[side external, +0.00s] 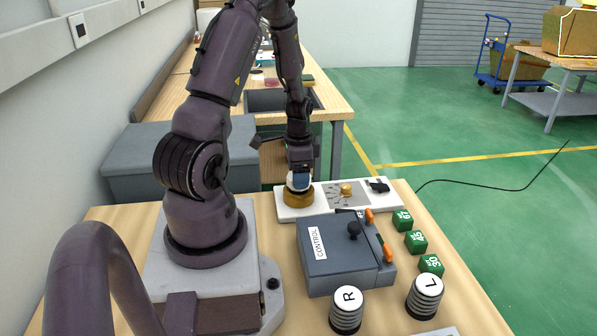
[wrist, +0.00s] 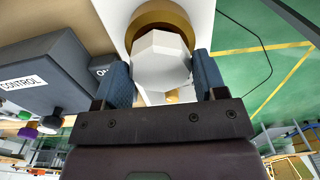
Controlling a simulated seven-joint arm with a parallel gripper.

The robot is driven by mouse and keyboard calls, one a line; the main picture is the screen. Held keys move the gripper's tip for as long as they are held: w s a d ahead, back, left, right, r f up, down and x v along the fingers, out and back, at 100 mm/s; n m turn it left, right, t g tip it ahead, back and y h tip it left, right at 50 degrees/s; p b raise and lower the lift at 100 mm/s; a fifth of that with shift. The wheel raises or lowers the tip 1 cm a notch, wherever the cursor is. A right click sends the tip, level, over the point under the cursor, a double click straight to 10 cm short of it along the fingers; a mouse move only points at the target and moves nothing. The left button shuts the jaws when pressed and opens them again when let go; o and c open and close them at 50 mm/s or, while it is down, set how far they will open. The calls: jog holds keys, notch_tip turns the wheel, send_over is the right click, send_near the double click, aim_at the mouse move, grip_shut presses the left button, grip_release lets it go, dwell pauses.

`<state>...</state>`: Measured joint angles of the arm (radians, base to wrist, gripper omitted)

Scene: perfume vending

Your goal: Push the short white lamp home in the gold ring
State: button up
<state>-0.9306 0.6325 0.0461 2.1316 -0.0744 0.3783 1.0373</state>
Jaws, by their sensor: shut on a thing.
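The short white lamp (wrist: 160,60) has a faceted top and stands between the two blue fingers of my gripper (wrist: 163,80) in the wrist view. The gold ring (wrist: 150,15) shows behind and around the lamp's far side. In the side view my gripper (side external: 299,181) points down over the gold ring (side external: 297,198), with a little of the white lamp (side external: 292,186) visible between them. The ring sits at the left end of a white panel (side external: 330,208). My gripper is shut on the lamp. How deep the lamp sits in the ring is hidden.
A grey control box (side external: 345,260) stands just in front of the panel. The panel also carries a small gold knob (side external: 346,189) and a black switch (side external: 379,185). Several green blocks (side external: 415,241) and two striped cylinders, R (side external: 346,312) and L (side external: 425,297), stand nearer the front.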

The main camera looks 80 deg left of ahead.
jog(key=shift+f, duration=0.4)
dwell(0.7)
jog(key=o, duration=1)
jog(key=shift+r, duration=3.55)
jog(key=shift+s+d+n, duration=0.1)
jog(key=shift+d+n, duration=0.05)
jog(key=shift+n, duration=0.35)
jog(key=shift+s+d+r+n+h, duration=0.2)
jog(key=shift+d+r+n, duration=0.1)
jog(key=shift+d+n, duration=0.3)
jog(key=shift+s+d+r+n+h, duration=0.15)
jog(key=shift+d+r+n, duration=0.1)
jog(key=shift+d+n, duration=0.35)
jog(key=d+r+m+t, duration=0.1)
jog(key=d+r+t, duration=0.1)
jog(key=d+r, duration=0.4)
jog(key=w+d+r+m+t, duration=0.1)
jog(key=d+r, duration=0.6)
jog(key=d, duration=0.3)
jog(key=d+r+m+t, duration=0.1)
jog(key=d+r+t, duration=0.1)
jog(key=d+r, duration=0.5)
jog(key=shift+w+d+t, duration=0.15)
jog(key=shift+d, duration=0.35)
jog(key=shift+w+d+t, duration=0.15)
jog(key=shift+d, duration=0.35)
